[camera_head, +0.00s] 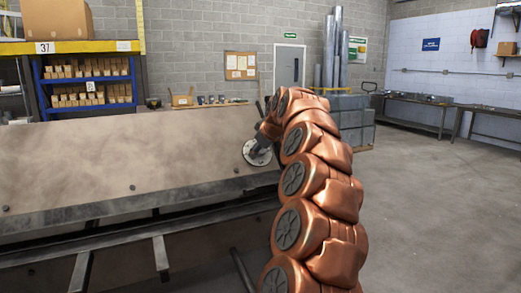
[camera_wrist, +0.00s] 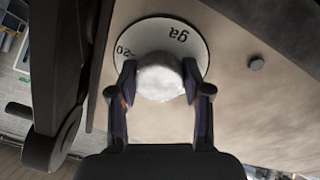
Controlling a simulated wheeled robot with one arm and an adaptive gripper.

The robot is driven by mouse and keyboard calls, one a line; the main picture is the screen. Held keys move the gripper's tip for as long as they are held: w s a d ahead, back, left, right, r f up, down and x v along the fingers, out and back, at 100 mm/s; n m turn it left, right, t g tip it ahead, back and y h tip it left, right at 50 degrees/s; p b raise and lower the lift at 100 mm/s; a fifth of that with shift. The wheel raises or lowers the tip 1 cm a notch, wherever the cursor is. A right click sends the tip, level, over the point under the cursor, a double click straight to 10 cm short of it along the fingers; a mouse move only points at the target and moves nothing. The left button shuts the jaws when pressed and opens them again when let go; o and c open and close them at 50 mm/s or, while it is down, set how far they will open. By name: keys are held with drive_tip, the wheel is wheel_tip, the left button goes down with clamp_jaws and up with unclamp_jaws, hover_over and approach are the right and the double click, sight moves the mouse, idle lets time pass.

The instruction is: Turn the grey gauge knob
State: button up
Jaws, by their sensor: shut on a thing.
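The grey gauge knob (camera_wrist: 160,78) shows in the wrist view as a pale rounded knob at the middle of a white round dial (camera_wrist: 130,32). The dial bears dark letters "ga" and the number 20. My gripper (camera_wrist: 160,88) has one finger on each side of the knob and is shut on it. In the head view the dial (camera_head: 257,153) is on the right end of the large brown machine panel (camera_head: 130,150). My gripper (camera_head: 268,132) reaches it from above; the knob itself is hidden there.
A dark bar (camera_wrist: 62,75) runs close to the left of my gripper in the wrist view. A bolt head (camera_wrist: 256,63) stands out from the panel at the right. Grey ductwork boxes (camera_head: 352,120) stand behind my arm. Open floor (camera_head: 440,210) lies to the right.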

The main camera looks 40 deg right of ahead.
drive_tip(key=shift+r, duration=0.1)
drive_tip(key=o, duration=1.2)
drive_tip(key=shift+c, duration=0.2)
drive_tip(key=shift+s, duration=0.1)
drive_tip(key=v, duration=1.1)
drive_tip(key=shift+s+a+r, duration=0.15)
drive_tip(key=shift+s+r, duration=0.1)
drive_tip(key=shift+s, duration=0.05)
